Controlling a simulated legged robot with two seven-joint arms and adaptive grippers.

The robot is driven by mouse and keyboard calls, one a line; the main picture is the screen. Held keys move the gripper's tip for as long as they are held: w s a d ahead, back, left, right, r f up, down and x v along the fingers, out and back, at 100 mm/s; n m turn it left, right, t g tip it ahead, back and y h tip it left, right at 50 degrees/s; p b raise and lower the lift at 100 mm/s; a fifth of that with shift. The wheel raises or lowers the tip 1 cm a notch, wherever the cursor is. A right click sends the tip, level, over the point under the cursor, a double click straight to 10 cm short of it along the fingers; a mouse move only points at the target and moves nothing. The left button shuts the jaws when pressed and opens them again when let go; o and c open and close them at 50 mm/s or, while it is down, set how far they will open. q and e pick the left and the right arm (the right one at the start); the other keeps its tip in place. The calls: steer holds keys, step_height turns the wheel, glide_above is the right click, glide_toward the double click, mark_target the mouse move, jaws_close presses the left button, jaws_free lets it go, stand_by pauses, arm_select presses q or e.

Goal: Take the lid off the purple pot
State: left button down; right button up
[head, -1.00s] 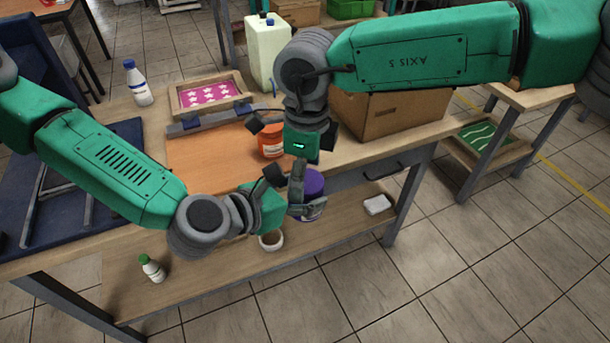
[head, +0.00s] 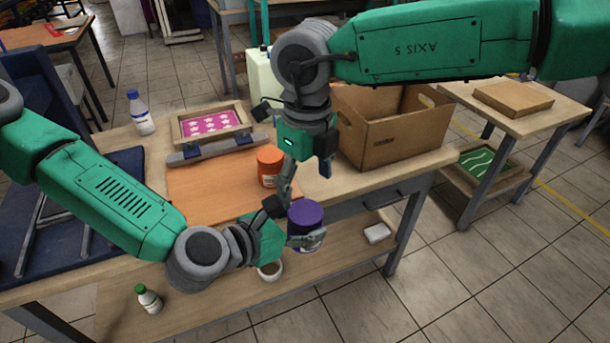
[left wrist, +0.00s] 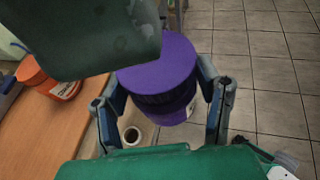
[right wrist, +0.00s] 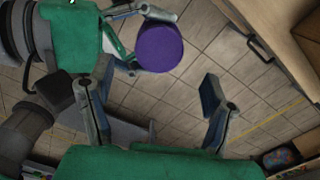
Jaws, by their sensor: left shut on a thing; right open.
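The purple pot (head: 306,238) has its purple lid (head: 306,212) on top. My left gripper (head: 290,222) is shut around the pot and holds it in front of the workbench edge. In the left wrist view the lid (left wrist: 160,65) shows above the pot body, between the fingers (left wrist: 160,105). My right gripper (head: 308,160) is open and empty, above and a little behind the pot. In the right wrist view the lid's round top (right wrist: 159,46) lies beyond the open fingers (right wrist: 155,100), up from the gap between them, apart from both.
An orange jar (head: 269,160) stands on the workbench's orange board (head: 205,190), close to both grippers. A cardboard box (head: 385,140) is right of my right gripper. A printing frame (head: 210,138) and a white bottle (head: 140,118) are at the back left. A lower shelf (head: 220,290) holds several small items.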

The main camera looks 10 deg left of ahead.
mark_target(305, 211)
step_height(305, 211, down, 7)
steer(key=shift+r, duration=0.1)
stand_by(0.3)
steer(key=c, duration=1.2)
steer(key=shift+n, duration=1.6)
steer(key=o, duration=1.3)
steer(key=shift+c, duration=0.2)
steer(key=shift+r, duration=0.1)
